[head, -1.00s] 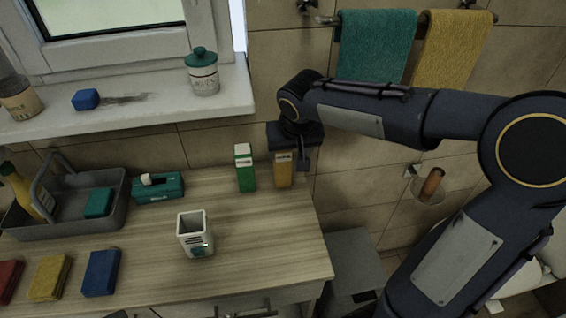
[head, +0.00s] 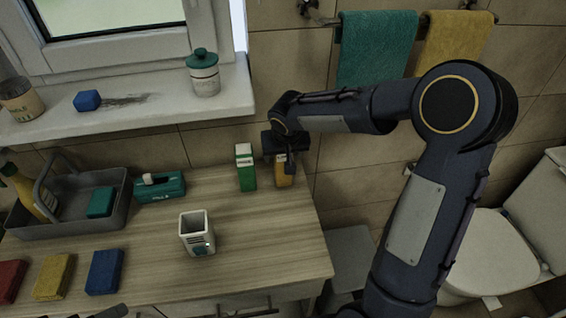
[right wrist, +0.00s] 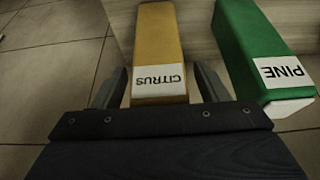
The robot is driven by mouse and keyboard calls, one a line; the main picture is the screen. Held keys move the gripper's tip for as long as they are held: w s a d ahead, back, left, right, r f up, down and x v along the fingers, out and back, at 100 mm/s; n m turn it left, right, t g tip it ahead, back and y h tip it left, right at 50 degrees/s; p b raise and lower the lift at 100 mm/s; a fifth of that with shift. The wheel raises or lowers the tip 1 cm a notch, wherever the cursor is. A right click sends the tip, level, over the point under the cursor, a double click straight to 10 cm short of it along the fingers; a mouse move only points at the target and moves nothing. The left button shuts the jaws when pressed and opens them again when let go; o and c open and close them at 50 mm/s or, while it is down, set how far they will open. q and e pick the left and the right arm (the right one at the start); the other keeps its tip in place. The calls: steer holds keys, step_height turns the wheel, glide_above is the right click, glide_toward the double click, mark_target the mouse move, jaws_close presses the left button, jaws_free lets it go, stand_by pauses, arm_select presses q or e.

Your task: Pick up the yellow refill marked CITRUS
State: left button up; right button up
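The yellow refill marked CITRUS (right wrist: 160,50) stands upright near the right end of the counter; in the head view its lower part (head: 284,181) shows below my right gripper (head: 288,158). In the right wrist view my right gripper (right wrist: 158,88) is open, with one finger on each side of the refill and a narrow gap at each side. The green refill marked PINE (right wrist: 265,50) stands just beside it, and also shows in the head view (head: 246,168). A dark piece at the bottom left edge of the head view seems to be my left gripper (head: 108,313); its fingers are unclear.
A white holder (head: 195,236) stands mid-counter. A teal box (head: 160,188), a grey caddy (head: 70,226) and several sponges are to the left. The window sill (head: 150,115) is above. The counter's right edge is close to the refill.

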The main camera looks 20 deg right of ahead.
steer(key=c, duration=1.1)
steer(key=shift+r, duration=0.15)
